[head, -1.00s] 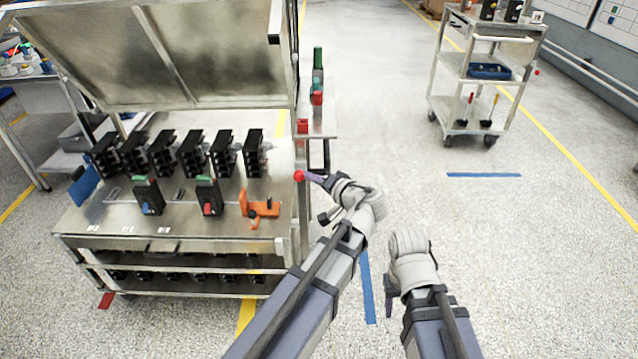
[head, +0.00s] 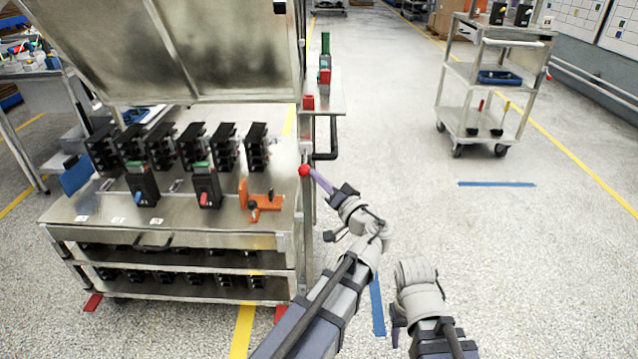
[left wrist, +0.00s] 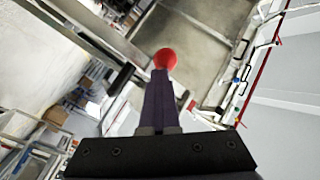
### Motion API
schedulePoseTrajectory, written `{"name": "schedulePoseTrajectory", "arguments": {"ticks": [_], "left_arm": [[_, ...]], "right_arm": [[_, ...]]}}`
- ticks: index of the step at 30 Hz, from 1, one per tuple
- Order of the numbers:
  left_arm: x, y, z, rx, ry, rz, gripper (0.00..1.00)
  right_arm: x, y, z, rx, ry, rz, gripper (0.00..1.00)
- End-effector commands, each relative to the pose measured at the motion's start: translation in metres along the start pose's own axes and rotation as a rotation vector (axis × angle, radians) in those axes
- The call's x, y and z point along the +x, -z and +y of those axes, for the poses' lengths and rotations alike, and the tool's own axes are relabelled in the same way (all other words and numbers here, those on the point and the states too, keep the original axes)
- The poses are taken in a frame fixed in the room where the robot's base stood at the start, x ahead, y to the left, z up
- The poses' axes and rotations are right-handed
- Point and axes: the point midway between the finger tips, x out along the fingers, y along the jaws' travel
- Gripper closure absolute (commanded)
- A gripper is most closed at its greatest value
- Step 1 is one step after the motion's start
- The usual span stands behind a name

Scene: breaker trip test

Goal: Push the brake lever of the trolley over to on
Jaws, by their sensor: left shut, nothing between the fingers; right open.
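The near trolley (head: 225,243) stands at the left, and a red ball knob (head: 304,170), which looks like the end of its brake lever, shows at its right side. The lever's shaft is hard to make out. My left gripper (head: 316,178) is shut and empty, its purple fingertips right at the knob, seemingly touching it. In the left wrist view the knob (left wrist: 165,58) shows just beyond the tips of the shut fingers (left wrist: 160,85). My right gripper (head: 396,325) is open and empty, low over the floor to the right of the trolley.
Black breakers (head: 205,185) and an orange bracket (head: 260,200) sit on the near trolley's top, under a raised metal panel (head: 170,50). A second trolley (head: 490,75), also with a red knob (head: 549,77), stands at the back right. The floor between is clear.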

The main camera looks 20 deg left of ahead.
Motion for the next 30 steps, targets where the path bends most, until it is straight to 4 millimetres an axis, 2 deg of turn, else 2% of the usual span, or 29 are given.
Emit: {"name": "schedulePoseTrajectory", "arguments": {"ticks": [9, 30], "left_arm": [[0.0023, -0.0075, 0.0084, 0.002, 0.001, -0.001, 1.00], [0.0019, -0.0072, 0.0095, 0.002, -0.001, -0.001, 1.00]], "right_arm": [[0.0108, 0.0007, -0.0007, -0.001, -0.002, 0.000, 0.50], [0.0110, 0.0007, -0.0006, -0.001, -0.003, 0.000, 0.50]]}}
